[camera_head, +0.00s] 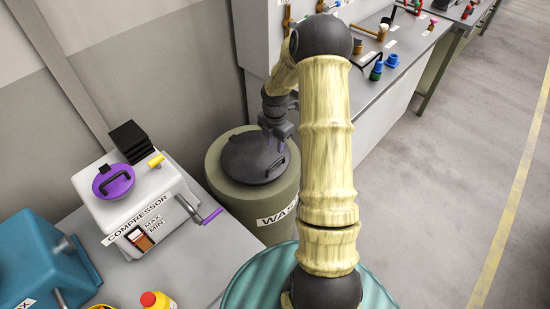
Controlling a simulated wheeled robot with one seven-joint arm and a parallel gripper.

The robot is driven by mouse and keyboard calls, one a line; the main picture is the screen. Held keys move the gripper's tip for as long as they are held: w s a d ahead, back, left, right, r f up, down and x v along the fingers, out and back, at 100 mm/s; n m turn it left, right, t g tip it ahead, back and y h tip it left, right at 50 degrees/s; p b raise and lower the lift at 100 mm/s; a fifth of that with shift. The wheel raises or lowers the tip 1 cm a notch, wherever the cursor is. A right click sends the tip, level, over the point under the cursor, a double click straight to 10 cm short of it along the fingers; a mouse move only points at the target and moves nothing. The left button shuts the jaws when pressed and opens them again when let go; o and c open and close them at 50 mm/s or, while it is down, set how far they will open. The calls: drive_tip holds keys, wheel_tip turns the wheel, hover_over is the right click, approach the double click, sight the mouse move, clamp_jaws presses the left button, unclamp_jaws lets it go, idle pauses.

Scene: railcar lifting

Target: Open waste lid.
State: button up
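The waste bin (226,187) is a green-grey drum with a partly hidden label reading "WAS". It stands in the middle of the head view, against the wall. Its dark round lid (240,160) lies on the top, with a dark handle near its right side. My gripper (277,141) is over the right part of the lid, close to the handle. Its fingers are small and dark against the lid, so I cannot tell whether they are open or shut, or touching the handle. My arm covers the area right of the bin.
A white compressor (150,205) with a purple cap and crank stands on the bench left of the bin. A teal machine (40,265) is at the lower left. A workbench (405,60) with taps and fittings stands behind my arm. The floor (450,180) at right is clear.

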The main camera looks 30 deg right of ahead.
sight(275, 163)
wheel_tip(275, 163, down, 9)
drive_tip(key=shift+p, duration=0.6)
clamp_jaws()
